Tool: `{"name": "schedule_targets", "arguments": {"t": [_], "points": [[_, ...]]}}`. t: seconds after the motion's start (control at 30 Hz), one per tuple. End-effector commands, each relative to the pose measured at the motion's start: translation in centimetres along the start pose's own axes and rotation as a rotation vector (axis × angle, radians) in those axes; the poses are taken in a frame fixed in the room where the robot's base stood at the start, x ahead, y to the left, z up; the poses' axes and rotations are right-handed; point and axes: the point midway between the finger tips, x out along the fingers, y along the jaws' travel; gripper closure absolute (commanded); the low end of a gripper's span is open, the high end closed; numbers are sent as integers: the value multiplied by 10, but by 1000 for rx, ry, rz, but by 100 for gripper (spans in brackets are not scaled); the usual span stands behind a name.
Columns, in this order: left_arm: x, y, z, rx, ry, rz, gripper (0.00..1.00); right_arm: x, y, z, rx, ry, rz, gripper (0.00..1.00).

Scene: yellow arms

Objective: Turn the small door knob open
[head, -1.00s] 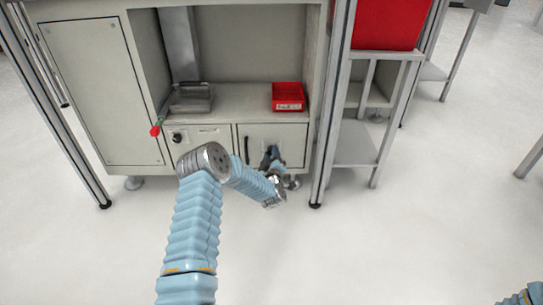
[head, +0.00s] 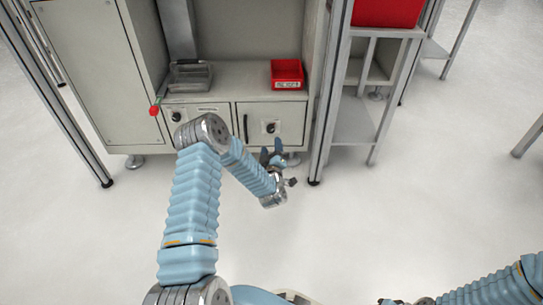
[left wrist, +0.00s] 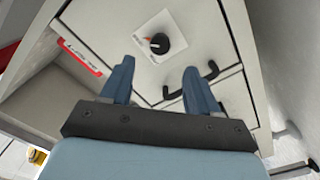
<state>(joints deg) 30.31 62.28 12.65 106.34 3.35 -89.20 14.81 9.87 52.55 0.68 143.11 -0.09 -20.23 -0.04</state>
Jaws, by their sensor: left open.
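The small door knob (head: 270,128) is black and round, on a white plate on the right-hand cabinet door (head: 291,115). In the left wrist view the knob (left wrist: 159,43) shows a red mark and lies just beyond the fingertips, between them in the picture. My left gripper (head: 271,153) is open and empty, in front of the lower part of that door, below the knob in the head view. Its two blue fingers (left wrist: 158,68) are apart and do not hold the knob. My right gripper is not in view; only part of my right arm shows at the bottom right.
A black bar handle (head: 246,127) is left of the knob. A second dark knob (head: 176,117) is on the left door. A red bin (head: 287,73) and a grey tray (head: 190,76) stand on the ledge above. A metal post (head: 325,120) rises right of the cabinet.

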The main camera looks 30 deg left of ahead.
Motion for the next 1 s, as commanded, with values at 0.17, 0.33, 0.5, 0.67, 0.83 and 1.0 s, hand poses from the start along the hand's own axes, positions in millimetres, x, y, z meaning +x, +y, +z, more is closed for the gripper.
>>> {"name": "schedule_targets", "arguments": {"t": [0.17, 0.33, 0.5, 0.67, 0.83, 1.0], "points": [[-36, 0, 0, 2, -3, -1, 40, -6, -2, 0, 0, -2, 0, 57], [-53, -1, 0, 1, -1, -1, 40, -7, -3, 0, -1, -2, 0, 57], [-56, -1, 0, 1, 1, -1, 40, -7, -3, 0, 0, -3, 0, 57], [-55, -1, 0, 1, 1, -1, 40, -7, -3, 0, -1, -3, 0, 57], [-55, -1, 0, 1, 0, -1, 40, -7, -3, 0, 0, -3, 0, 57], [-63, 3, 18, 23, -92, -4, 40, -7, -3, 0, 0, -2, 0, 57]]}}
